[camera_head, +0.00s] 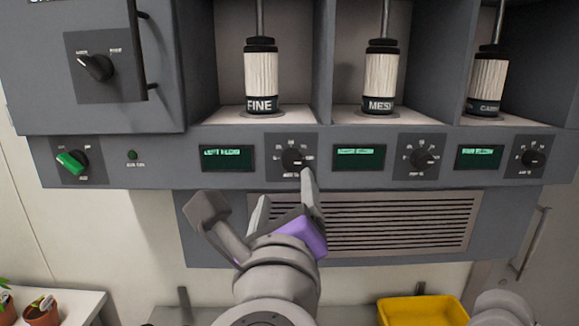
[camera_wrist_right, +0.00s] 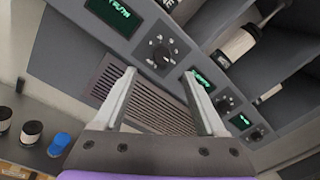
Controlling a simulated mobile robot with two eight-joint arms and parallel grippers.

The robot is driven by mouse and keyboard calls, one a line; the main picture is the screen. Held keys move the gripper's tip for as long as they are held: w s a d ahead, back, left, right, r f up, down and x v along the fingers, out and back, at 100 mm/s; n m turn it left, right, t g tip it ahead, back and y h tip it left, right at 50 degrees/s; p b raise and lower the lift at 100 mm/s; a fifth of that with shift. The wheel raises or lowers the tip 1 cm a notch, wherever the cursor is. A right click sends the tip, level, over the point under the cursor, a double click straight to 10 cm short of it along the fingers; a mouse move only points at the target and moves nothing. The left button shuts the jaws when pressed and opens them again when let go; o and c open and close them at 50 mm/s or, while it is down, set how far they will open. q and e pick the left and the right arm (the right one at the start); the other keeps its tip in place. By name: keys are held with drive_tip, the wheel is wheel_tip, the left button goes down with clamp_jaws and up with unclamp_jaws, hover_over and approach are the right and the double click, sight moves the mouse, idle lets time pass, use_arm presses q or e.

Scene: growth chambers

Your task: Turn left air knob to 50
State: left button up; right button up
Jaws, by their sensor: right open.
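The left air knob (camera_head: 294,158) is a black dial with white marks around it, on the grey panel below the chamber labelled FINE. It also shows in the right wrist view (camera_wrist_right: 163,55), just beyond the fingertips. A green display (camera_head: 227,157) sits to its left; its text is too small to read. My right gripper (camera_head: 284,188), with a purple body, is just below the knob. In the head view one fingertip overlaps the dial's lower edge; I cannot tell whether it touches. In the wrist view (camera_wrist_right: 160,74) its fingers are apart and empty. My left gripper is out of view.
Two similar black knobs (camera_head: 424,159) (camera_head: 533,158) with displays sit further right. A green switch (camera_head: 72,161) is at the panel's left. A vent grille (camera_head: 400,222) lies below the panel. A yellow bin (camera_head: 424,310) and potted plants (camera_head: 40,310) are lower down.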

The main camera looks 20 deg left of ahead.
sight(290, 163)
drive_tip(key=shift+m, duration=0.3)
drive_tip(key=p+x, duration=0.1)
drive_tip(key=x, duration=0.9)
drive_tip(key=shift+w+d, duration=0.1)
clamp_jaws()
